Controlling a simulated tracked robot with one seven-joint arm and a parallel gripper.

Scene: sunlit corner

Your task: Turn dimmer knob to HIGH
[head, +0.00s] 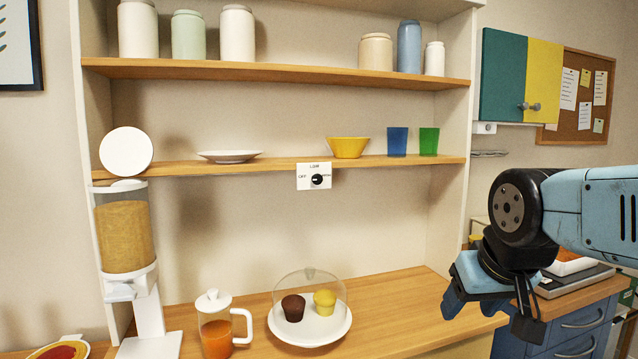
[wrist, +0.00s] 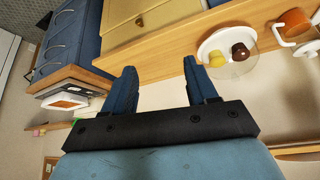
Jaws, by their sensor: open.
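The dimmer knob (head: 318,180) is small, round and black. It sits on a white plate (head: 305,184) on the front edge of the middle shelf, with OFF at its left, LOW above and a partly covered label at its right. Its pointer is too small to read surely. My gripper (head: 488,312) hangs at the right in the head view, below the knob's height and well apart from it. In the wrist view my gripper (wrist: 160,68) has its two blue fingers spread with nothing between them. The knob does not show in the wrist view.
The middle shelf (head: 230,166) holds a yellow bowl (head: 348,148), a blue cup (head: 397,141) and a green cup (head: 429,141). Below stand a domed cake plate (head: 310,328), a juice jug (head: 215,335) and a cereal dispenser (head: 125,235). Space before the knob looks clear.

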